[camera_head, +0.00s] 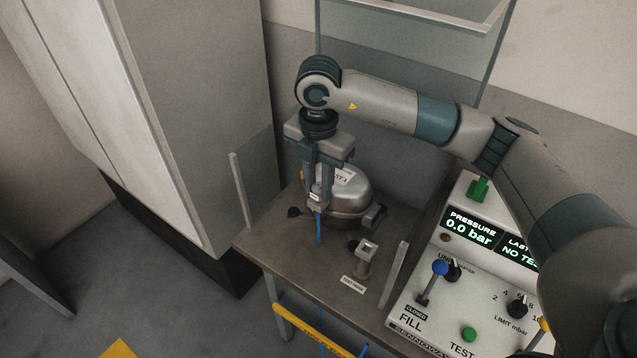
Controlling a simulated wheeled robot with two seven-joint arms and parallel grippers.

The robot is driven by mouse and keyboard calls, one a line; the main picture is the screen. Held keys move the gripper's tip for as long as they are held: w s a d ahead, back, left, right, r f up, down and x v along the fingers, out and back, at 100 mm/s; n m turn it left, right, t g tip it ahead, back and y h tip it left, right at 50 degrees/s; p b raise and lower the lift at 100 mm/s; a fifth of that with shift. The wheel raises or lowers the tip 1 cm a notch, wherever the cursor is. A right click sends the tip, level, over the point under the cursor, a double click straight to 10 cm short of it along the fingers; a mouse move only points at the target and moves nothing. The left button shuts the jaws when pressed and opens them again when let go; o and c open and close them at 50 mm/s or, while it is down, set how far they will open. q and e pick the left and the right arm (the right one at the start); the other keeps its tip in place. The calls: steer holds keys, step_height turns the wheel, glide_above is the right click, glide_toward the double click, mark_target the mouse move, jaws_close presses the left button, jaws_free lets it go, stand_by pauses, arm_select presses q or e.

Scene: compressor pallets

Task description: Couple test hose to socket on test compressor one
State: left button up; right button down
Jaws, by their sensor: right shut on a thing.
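My right gripper (319,207) points down and is shut on the end of the blue test hose (319,229). The hose hangs below the fingers in front of the compressor. The test compressor (352,202) is a grey metal dome on the bench (290,245), with a white label partly hidden by my gripper. The gripper is at its front left side. Its socket cannot be made out behind the fingers, so I cannot tell whether the hose end touches it. My left gripper is not in view.
A square metal holder (366,256) stands at the bench's front right, by a small white label (353,285). The control panel (445,310) at right reads 0.0 bar and has a blue-knobbed lever (437,270). Upright posts (241,190) edge the bench. A tall grey cabinet (205,110) stands left.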

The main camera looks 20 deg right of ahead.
steer(key=shift+f+b, duration=0.3)
steer(key=shift+f, duration=0.15)
steer(key=c, duration=1.4)
jaws_free()
steer(key=shift+c, duration=0.2)
steer(key=shift+s+r, duration=0.1)
